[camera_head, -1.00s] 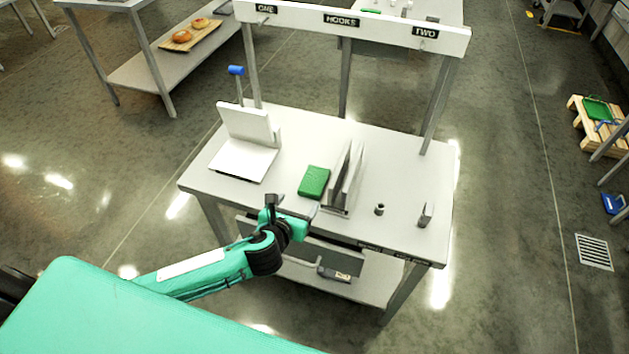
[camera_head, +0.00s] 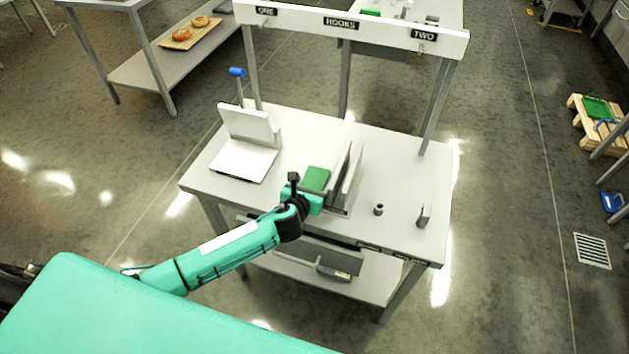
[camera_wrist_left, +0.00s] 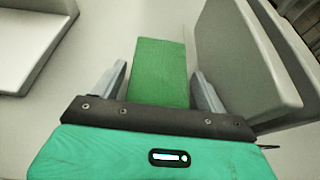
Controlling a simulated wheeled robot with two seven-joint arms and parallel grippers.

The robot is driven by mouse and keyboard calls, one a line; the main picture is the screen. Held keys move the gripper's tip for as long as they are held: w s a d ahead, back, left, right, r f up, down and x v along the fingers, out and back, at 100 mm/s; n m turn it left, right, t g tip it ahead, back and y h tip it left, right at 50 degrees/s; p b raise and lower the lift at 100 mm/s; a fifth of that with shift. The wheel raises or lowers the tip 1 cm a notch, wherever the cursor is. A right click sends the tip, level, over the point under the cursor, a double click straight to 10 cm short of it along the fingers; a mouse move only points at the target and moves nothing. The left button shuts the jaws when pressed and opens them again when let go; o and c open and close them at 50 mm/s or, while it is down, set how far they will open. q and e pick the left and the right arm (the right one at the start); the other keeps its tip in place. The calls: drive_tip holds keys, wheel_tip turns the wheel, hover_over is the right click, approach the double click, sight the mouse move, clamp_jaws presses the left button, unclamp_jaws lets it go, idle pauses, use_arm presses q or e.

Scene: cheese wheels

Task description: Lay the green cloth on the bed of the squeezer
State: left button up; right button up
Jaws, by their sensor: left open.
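The green cloth (camera_head: 316,178) is a flat folded block lying on the table, left of an upright plate rack; my gripper hides its near end in the head view. In the left wrist view the cloth (camera_wrist_left: 160,72) lies between the two spread fingers. My left gripper (camera_head: 312,190) is open over the near end of the cloth; its fingers (camera_wrist_left: 155,85) do not touch the cloth's sides. The squeezer (camera_head: 243,160), a white flat bed with an upright back plate and a blue-tipped lever (camera_head: 237,72), stands at the table's left. My right gripper is not in view.
The upright rack (camera_head: 345,180) stands close to the right of the cloth. A small dark peg (camera_head: 379,209) and a small block (camera_head: 424,216) are further right. A frame with hook labels (camera_head: 350,28) spans the back. The table between squeezer and cloth is clear.

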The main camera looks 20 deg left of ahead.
use_arm(q)
drive_tip(key=c, duration=0.8)
